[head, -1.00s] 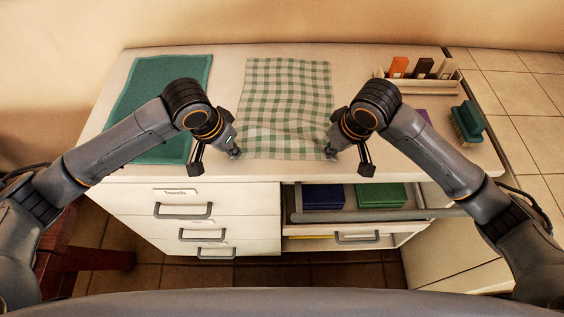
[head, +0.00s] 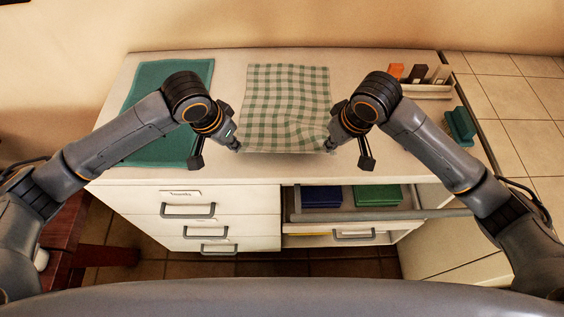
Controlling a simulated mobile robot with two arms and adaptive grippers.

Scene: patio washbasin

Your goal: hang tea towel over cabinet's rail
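The green and white checked tea towel (head: 287,98) lies on the counter, its near part rumpled, mostly toward the right corner. My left gripper (head: 238,149) is at its near left corner and my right gripper (head: 329,149) at its near right corner. Both appear shut on the cloth, though the fingertips are small and partly covered by my wrists. The cabinet's rail (head: 400,214), a grey bar, runs across the open bay at the front right, below the counter edge. Nothing hangs on it.
A teal mat (head: 150,100) lies at the left of the counter (head: 228,75). A holder (head: 425,92) with several upright items and a green brush (head: 461,125) are at the right. Blue (head: 321,196) and green (head: 377,195) folded cloths sit behind the rail. Drawers (head: 125,200) are at the left front.

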